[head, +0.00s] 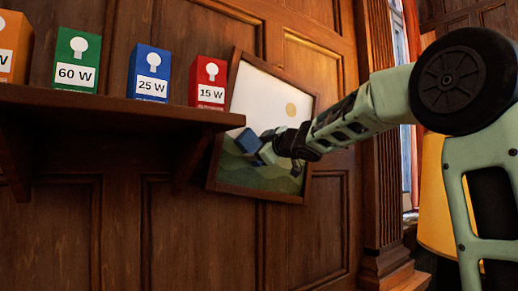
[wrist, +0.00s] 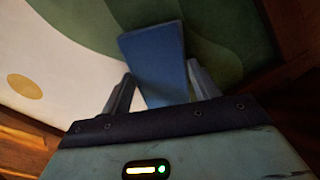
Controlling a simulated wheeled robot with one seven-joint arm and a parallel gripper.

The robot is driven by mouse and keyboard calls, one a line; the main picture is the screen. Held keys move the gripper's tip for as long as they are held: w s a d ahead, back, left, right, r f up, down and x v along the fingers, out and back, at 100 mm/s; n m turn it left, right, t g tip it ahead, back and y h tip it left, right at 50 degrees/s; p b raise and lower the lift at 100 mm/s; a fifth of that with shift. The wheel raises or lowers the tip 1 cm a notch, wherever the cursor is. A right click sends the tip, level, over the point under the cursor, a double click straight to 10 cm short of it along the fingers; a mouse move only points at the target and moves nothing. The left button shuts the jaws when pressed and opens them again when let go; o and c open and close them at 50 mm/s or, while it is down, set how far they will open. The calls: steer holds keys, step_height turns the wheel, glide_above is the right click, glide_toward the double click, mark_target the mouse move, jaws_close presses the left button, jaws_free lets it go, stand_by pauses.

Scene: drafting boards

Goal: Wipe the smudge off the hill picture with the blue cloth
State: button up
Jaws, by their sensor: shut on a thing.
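The hill picture (head: 268,104) hangs on the wood-panelled wall, tilted, in a brown frame. It shows green hills, a pale sky and a tan sun. My gripper (head: 266,146) is in front of its hill area. It is shut on the blue cloth (head: 249,141), which looks like a folded block. In the wrist view the cloth (wrist: 155,62) sits between the two fingers (wrist: 160,85) and lies over the green hills (wrist: 215,25). I cannot tell whether it touches the picture. No smudge can be made out; the cloth and gripper hide part of the hills.
A dark wooden shelf (head: 110,103) juts out left of the picture, its right end close to the frame. On it stand orange (head: 14,48), green (head: 77,60), blue (head: 149,73) and red (head: 208,82) bulb boxes. A yellow object (head: 435,200) stands at right, partly behind my arm.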

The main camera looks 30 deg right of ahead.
steer(key=d, duration=0.1)
steer(key=d+p, duration=0.1)
steer(key=d, duration=0.1)
steer(key=shift+w+d+f, duration=0.1)
steer(key=shift+d+f, duration=0.25)
steer(key=shift+d, duration=0.05)
steer(key=shift+a, duration=0.1)
steer(key=shift+a+r, duration=0.25)
steer(key=shift+a, duration=0.75)
steer(key=shift+a+r, duration=0.2)
steer(key=shift+a, duration=0.75)
steer(key=shift+s, duration=0.65)
steer(key=shift+s+d+f, duration=0.1)
steer(key=shift+s, duration=1.05)
steer(key=shift+s+d, duration=0.1)
steer(key=shift+s, duration=1)
